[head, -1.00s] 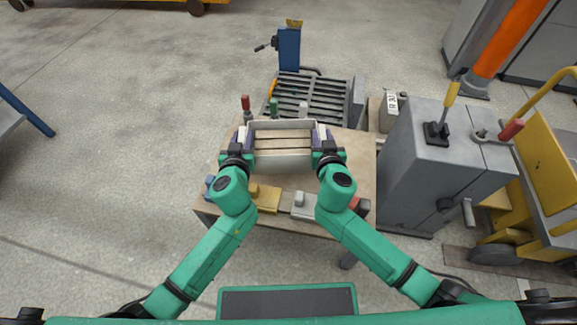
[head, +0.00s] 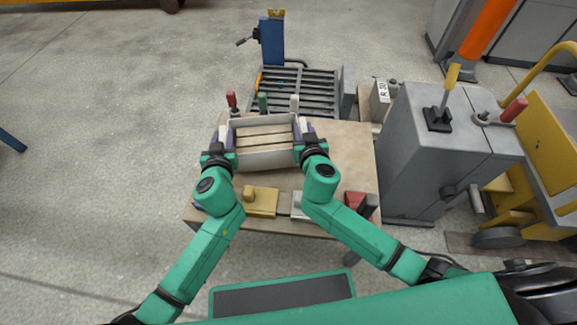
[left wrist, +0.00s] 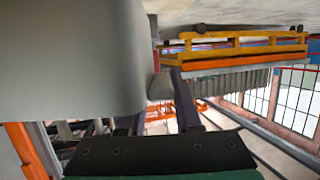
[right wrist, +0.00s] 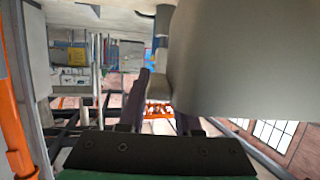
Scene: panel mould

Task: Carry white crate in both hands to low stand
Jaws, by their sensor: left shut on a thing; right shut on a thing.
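The white crate (head: 268,160) is an open box with pale walls and brown slats showing inside. It is level over the back left of a wooden-topped table (head: 345,150); I cannot tell whether it touches the top. My left gripper (head: 224,135) is shut on its left end and my right gripper (head: 306,130) on its right end. The crate wall fills much of the left wrist view (left wrist: 75,60) and the right wrist view (right wrist: 245,60). I cannot tell which thing is the low stand.
Red (head: 231,100), green (head: 263,102) and white (head: 294,102) knobs stand just behind the crate. A yellow block (head: 262,203) and a red block (head: 357,203) lie at the table's front. A grey cabinet (head: 435,150) stands to the right. Open floor (head: 110,110) lies left.

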